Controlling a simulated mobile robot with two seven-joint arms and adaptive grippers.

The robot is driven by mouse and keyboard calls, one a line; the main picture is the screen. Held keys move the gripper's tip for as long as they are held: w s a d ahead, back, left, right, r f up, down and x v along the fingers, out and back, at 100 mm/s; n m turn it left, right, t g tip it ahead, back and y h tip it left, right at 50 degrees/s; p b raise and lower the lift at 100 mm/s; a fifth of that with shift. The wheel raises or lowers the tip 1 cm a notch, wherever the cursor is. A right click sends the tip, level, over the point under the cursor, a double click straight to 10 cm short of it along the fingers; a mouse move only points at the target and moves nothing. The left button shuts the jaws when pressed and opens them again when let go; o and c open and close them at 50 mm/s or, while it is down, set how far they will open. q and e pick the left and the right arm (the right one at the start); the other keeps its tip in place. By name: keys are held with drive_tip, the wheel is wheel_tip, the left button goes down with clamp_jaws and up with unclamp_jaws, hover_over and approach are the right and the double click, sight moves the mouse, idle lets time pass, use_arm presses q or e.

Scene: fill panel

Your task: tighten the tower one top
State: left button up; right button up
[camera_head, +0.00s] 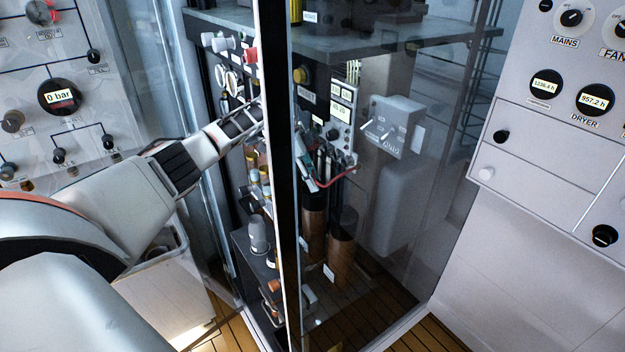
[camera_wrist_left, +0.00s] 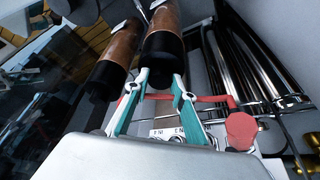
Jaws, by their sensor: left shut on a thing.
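Two copper-coloured towers with black tops stand inside the glazed cabinet, the left one (camera_head: 314,228) and the right one (camera_head: 342,243). My left arm reaches in from the left, past the dark door post that hides part of the hand. The left gripper (camera_head: 309,172) shows through the glass by the tower tops. In the left wrist view its teal fingers (camera_wrist_left: 161,82) lie either side of one tower's black top (camera_wrist_left: 163,52) and are shut on it. The second tower (camera_wrist_left: 116,58) is beside it. I cannot tell which is tower one. My right gripper is out of view.
A red bar (camera_wrist_left: 208,98) with a red end piece (camera_wrist_left: 242,130) runs close by the fingers. The door post (camera_head: 276,200) and glass stand close to my arm. A grey box (camera_head: 396,125) hangs behind. Control panels (camera_head: 548,130) flank the cabinet.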

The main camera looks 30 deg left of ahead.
use_arm(q)
drive_tip(key=shift+m, duration=0.4)
drive_tip(key=o, duration=1.1)
drive_tip(key=shift+n, duration=0.3)
